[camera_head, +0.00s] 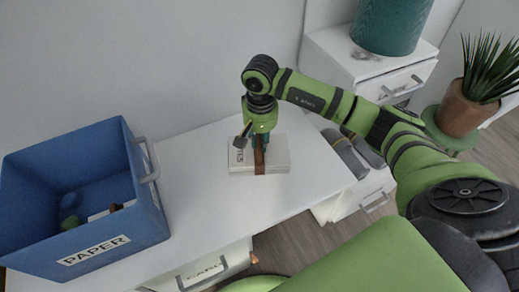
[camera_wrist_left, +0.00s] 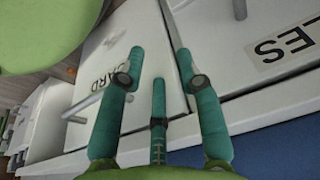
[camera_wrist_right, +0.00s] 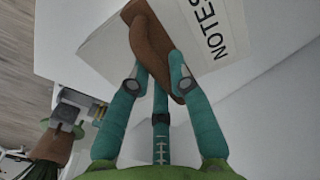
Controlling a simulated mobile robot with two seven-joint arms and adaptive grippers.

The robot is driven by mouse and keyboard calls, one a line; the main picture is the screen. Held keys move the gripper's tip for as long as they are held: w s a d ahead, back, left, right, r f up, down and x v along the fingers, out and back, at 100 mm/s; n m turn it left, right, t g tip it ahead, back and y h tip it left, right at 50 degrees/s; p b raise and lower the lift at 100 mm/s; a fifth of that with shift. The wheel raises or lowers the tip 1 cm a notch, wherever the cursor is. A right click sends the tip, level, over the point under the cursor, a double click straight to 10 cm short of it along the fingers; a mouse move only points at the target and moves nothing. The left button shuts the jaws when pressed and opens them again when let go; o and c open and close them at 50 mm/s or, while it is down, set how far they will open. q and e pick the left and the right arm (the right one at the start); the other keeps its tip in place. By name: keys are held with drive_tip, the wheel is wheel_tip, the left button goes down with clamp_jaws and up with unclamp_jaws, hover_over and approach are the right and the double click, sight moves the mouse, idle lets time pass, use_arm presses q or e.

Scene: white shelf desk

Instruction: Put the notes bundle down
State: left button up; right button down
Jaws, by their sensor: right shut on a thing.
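The notes bundle (camera_head: 278,160) is a cream-white block with a brown strap and black lettering, at the right part of the white desk in the head view. In the right wrist view, the bundle (camera_wrist_right: 188,28) shows the label NOTES. My right gripper (camera_wrist_right: 160,65) is shut on its brown strap, and it is above the bundle in the head view (camera_head: 260,140). Whether the bundle touches the desktop or hangs just above it, I cannot tell. My left gripper (camera_wrist_left: 160,55) is open and empty, in front of white drawer fronts in the left wrist view.
A blue bin (camera_head: 115,243) labelled PAPER stands on the left of the white desk (camera_head: 210,190), with a few items inside. Grey rolls (camera_head: 345,152) lie beyond the right desk edge. A potted plant (camera_head: 465,105) stands farther right. The desktop between bin and bundle is clear.

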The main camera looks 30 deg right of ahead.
wheel_tip(320, 180, down, 4)
drive_tip(key=shift+r+b, duration=0.25)
drive_tip(key=shift+b, duration=0.1)
drive_tip(key=shift+w+f, duration=0.1)
drive_tip(key=shift+f, duration=0.15)
use_arm(q)
drive_tip(key=shift+r, duration=0.95)
use_arm(e)
drive_tip(key=shift+f, duration=0.1)
drive_tip(key=c, duration=1.1)
unclamp_jaws()
drive_tip(key=shift+c, duration=0.2)
use_arm(q)
drive_tip(key=shift+r, duration=0.35)
